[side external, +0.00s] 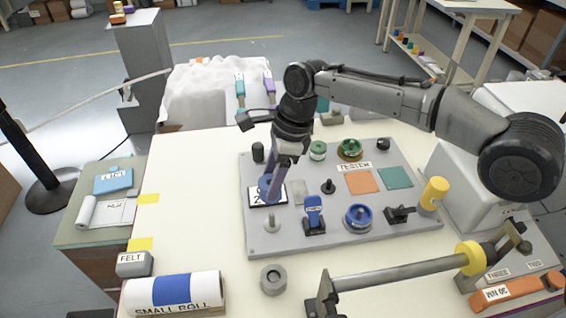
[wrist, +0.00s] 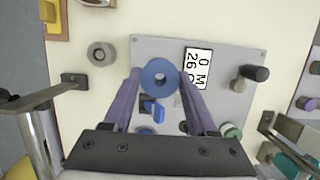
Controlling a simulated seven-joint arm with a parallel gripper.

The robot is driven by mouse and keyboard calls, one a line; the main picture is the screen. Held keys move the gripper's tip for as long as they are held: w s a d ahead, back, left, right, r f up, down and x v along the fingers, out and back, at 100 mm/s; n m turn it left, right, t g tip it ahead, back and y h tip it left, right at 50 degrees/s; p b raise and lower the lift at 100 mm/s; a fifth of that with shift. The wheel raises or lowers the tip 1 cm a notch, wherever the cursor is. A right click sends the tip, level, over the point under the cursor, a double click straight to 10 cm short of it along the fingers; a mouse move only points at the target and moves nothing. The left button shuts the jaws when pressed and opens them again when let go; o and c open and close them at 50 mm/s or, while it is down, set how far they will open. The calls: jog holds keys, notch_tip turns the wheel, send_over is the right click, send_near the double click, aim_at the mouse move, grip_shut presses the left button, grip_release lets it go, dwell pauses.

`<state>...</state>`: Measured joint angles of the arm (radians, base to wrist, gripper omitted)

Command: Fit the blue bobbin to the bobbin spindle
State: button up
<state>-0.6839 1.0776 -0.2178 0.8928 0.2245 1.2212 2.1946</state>
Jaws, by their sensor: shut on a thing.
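My gripper (side external: 270,192) points down over the left part of the grey board, its long purple fingers closed on a blue bobbin (side external: 264,187). In the wrist view the bobbin (wrist: 159,77) is a flanged disc with a centre hole, between the fingertips (wrist: 160,84). A pale grey upright post on a round base (side external: 271,223), which looks like the bobbin spindle, stands on the board just in front of the bobbin. The bobbin appears above the board and apart from this post. In the wrist view the bobbin hides what lies under it.
The grey board (side external: 325,235) also carries a blue clamp-like part (side external: 314,213), a blue round part (side external: 357,217), a black knob (side external: 328,187) and green round parts (side external: 350,149). A number card (side external: 267,196) lies by the fingertips. A grey ring (side external: 273,280) sits off the front edge.

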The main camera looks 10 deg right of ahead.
dwell(0.3)
send_over(273, 214)
jog(key=shift+f, duration=2.85)
jog(key=shift+f, duration=2.9)
dwell(0.8)
jog(key=o, duration=1.2)
jog(key=v, duration=1.4)
